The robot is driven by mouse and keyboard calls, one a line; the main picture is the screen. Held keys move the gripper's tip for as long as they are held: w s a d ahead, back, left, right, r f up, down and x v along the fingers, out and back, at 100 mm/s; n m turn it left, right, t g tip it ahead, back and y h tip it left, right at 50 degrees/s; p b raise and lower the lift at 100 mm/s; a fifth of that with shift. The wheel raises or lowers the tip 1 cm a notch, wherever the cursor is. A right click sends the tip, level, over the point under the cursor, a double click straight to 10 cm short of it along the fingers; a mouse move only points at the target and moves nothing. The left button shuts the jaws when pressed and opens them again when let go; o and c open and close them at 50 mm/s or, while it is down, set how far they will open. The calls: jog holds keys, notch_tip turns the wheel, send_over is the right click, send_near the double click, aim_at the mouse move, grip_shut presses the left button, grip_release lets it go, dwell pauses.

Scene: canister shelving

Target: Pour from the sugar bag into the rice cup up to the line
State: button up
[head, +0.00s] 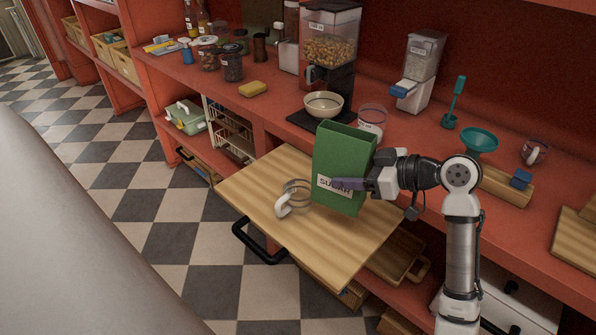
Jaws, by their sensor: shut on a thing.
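The green sugar bag (339,151) with a white "SUGAR" label stands nearly upright over the pull-out wooden board, slightly tilted. My gripper (352,184) is shut on the bag from the right, one finger across its front by the label. I cannot tell whether the bag's base touches the board. A clear cup with a white handle (283,205) stands on the board just left of the bag; its right side is close to or partly behind the bag. It is probably the rice cup, but no name or fill line is readable. Its contents look empty or too faint to tell.
The wooden board (262,181) has bare room at its left and front. On the red counter behind stand a bowl (323,104), a cereal dispenser (329,45), a glass jar (372,118) and a teal funnel (479,142). A black handle (258,245) juts out below the board.

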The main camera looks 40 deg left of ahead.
jog(key=shift+w+a+r, duration=0.1)
jog(key=shift+w+a, duration=0.2)
jog(key=shift+w, duration=0.1)
jog(key=shift+h, duration=0.8)
jog(key=shift+d+f+b, duration=0.15)
jog(key=shift+f+b, duration=0.5)
jog(key=shift+f, duration=0.9)
jog(key=shift+d+f+b, duration=0.15)
jog(key=shift+f+b, duration=0.5)
jog(key=shift+f, duration=0.9)
